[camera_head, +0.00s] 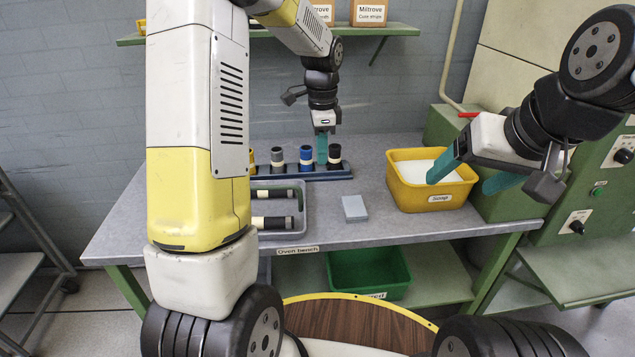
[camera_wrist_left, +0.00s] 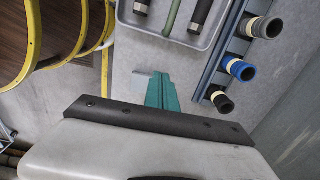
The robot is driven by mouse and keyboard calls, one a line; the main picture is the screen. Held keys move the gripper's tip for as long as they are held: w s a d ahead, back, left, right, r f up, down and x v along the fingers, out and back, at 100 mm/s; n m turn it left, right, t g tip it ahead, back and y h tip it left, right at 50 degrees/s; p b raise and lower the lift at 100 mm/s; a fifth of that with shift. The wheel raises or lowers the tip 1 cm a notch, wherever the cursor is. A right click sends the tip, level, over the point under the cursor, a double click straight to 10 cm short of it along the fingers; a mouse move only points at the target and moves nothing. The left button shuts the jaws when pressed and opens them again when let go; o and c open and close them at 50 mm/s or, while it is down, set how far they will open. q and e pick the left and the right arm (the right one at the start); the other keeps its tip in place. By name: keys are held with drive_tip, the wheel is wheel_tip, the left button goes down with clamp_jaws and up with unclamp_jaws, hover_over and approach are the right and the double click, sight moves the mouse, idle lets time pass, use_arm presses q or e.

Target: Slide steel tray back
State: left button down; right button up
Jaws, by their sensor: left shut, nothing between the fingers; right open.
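The steel tray (camera_head: 303,210) lies on the bench, its left part hidden behind my left arm. Dark tubes with pale bands lie in it. The left wrist view shows the tray (camera_wrist_left: 160,27) at the top, also holding a green rod. My left gripper (camera_head: 322,160) is shut and empty. It points down to the right of the tray, at the blue rack's right end in the head view. In the left wrist view its fingers (camera_wrist_left: 162,92) are apart from the tray's edge. My right gripper (camera_head: 470,180) is open and empty at the yellow bin.
A blue rack (camera_head: 315,174) with several upright tubes stands behind the tray. A small grey-blue block (camera_head: 354,208) lies right of the tray. The yellow bin (camera_head: 432,197) holds white material. A green crate (camera_head: 368,274) sits below. A shelf (camera_head: 385,30) hangs on the wall.

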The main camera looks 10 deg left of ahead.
use_arm(q)
wheel_tip(320, 180, down, 11)
drive_tip(key=shift+d, duration=0.1)
drive_tip(key=a, duration=0.2)
drive_tip(key=shift+s+a+r, duration=0.15)
drive_tip(key=shift+s+a, duration=0.35)
drive_tip(key=shift+a, duration=0.5)
drive_tip(key=shift+a, duration=0.1)
drive_tip(key=s+a, duration=0.3)
drive_tip(key=a, duration=0.6)
drive_tip(key=s+a, duration=0.2)
drive_tip(key=a, duration=0.8)
drive_tip(key=s+a, duration=0.3)
drive_tip(key=a, duration=0.7)
drive_tip(key=shift+s+a, duration=0.2)
drive_tip(key=shift+s, duration=0.15)
